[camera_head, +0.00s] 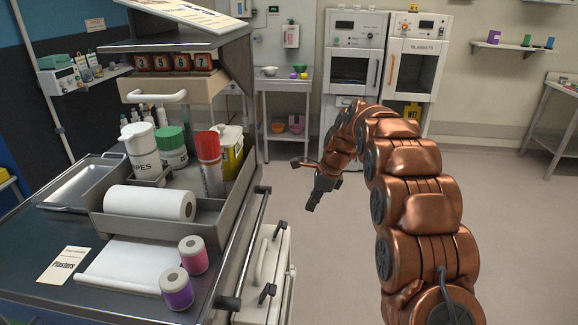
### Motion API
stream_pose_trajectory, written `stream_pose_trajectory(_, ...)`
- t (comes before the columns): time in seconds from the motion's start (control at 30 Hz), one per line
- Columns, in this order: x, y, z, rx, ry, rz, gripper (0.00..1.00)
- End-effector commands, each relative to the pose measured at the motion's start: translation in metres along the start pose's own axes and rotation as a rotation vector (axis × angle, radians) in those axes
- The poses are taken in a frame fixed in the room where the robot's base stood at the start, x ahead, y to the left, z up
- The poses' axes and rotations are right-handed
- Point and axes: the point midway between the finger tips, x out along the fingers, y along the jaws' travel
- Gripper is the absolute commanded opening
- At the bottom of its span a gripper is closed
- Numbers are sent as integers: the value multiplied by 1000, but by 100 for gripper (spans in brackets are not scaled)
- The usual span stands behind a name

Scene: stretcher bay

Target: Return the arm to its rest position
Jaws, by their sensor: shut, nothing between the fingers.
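My copper-coloured arm rises from the bottom right of the head view, arches over and bends down to the left. My gripper (312,205) hangs at its end, pointing down, just right of the supply cart (262,225). It is shut and empty, in the air above the floor, apart from the cart's side rail.
The cart holds a paper roll (150,203), a wipes tub (140,150) and a red-capped can (209,165). Warming cabinets (355,65) and a small shelf stand (285,85) are at the back. The floor (510,235) right of my arm is clear.

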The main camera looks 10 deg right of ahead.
Motion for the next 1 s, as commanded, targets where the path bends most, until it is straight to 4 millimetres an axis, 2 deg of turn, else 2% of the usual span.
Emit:
stream_pose_trajectory(0.17,-21,33,2,-131,28,14,0)
stream_pose_trajectory(0.53,-60,128,-3,-487,92,78,0)
stream_pose_trajectory(1.0,-89,257,-24,-943,140,188,0)
